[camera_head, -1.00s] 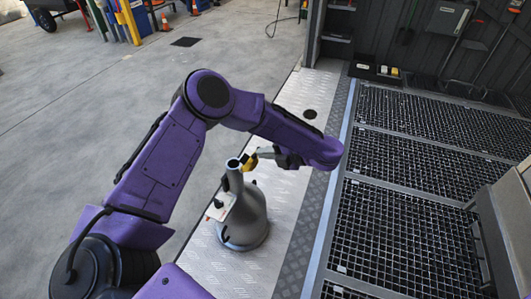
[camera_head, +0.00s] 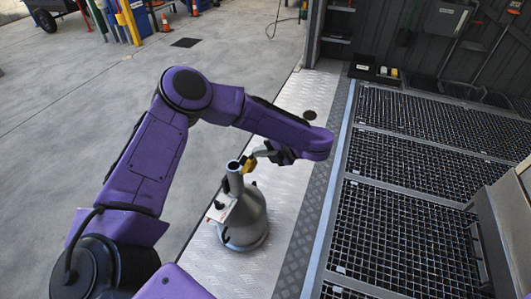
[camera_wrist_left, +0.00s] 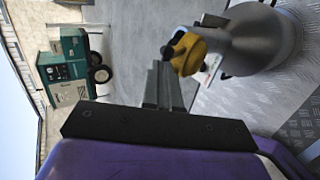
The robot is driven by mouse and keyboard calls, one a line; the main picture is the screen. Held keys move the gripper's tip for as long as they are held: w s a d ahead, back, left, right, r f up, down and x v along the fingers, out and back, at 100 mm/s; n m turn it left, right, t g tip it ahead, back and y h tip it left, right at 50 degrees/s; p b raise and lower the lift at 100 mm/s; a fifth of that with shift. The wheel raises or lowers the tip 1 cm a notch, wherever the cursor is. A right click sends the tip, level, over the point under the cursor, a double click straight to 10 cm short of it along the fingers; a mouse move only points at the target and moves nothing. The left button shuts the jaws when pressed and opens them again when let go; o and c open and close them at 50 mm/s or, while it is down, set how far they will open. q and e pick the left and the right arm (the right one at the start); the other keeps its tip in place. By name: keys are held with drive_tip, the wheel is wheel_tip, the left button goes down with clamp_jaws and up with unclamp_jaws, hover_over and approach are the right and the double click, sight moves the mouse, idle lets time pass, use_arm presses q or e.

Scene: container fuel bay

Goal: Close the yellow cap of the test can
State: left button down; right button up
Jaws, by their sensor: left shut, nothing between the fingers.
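The grey test can (camera_head: 243,222) stands upright on the metal tread plate, with a wide body and a narrow neck. Its neck mouth (camera_head: 234,165) shows dark and uncovered. The yellow cap (camera_head: 249,164) stands open at the right side of the mouth; it also shows in the left wrist view (camera_wrist_left: 187,53), in front of the fingertips. My left gripper (camera_head: 263,153) is shut and empty, its fingertips right beside the cap on its far right side. In the left wrist view the closed fingers (camera_wrist_left: 163,75) end close to the cap; I cannot tell whether they touch. My right gripper is not in view.
A dark grating floor (camera_head: 415,220) lies to the right behind a metal edge. A grey panel (camera_head: 505,225) stands at the far right. Small items (camera_head: 376,73) sit by the back wall. A green machine (camera_wrist_left: 65,68) is far off in the left wrist view.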

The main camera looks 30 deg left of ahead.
use_arm(q)
drive_tip(key=s+a+t+h+p, duration=0.2)
drive_tip(key=a+h+p, duration=0.2)
drive_tip(key=a+h, duration=0.8)
drive_tip(key=s+a+f+t+h+b, duration=0.1)
drive_tip(key=a+f+h+b, duration=0.7)
drive_tip(key=b, duration=1)
drive_tip(key=shift+s+f+n+t+h, duration=0.2)
drive_tip(key=shift+f+n+t+h, duration=0.1)
drive_tip(key=shift+f, duration=0.45)
